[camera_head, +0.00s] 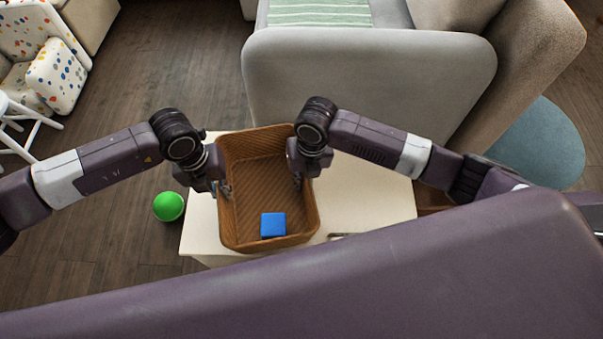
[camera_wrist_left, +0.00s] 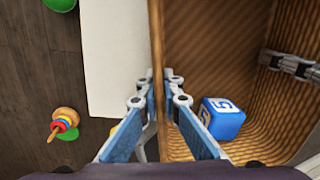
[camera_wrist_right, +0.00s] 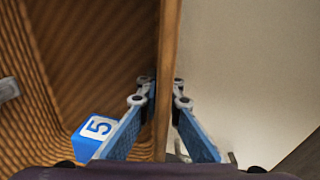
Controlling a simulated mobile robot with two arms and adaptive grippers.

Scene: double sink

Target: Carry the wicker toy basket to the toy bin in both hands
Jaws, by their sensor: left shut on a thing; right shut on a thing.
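The wicker toy basket (camera_head: 268,190) is brown and open-topped, over a white table in the head view. A blue block (camera_head: 273,224) lies inside it; in the left wrist view the block (camera_wrist_left: 222,118) shows a white 5. My left gripper (camera_head: 222,188) is shut on the basket's left wall; the left wrist view shows its fingers (camera_wrist_left: 160,90) on both sides of that wall. My right gripper (camera_head: 297,180) is shut on the right wall, its fingers (camera_wrist_right: 160,95) on both sides. I cannot tell whether the basket touches the table. No toy bin can be made out.
The white table (camera_head: 372,195) has free room right of the basket. A green ball (camera_head: 168,206) and a ring stacker toy (camera_wrist_left: 64,122) lie on the floor at the left. A grey sofa (camera_head: 370,85) stands behind the table. A spotted armchair (camera_head: 50,75) stands at the far left.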

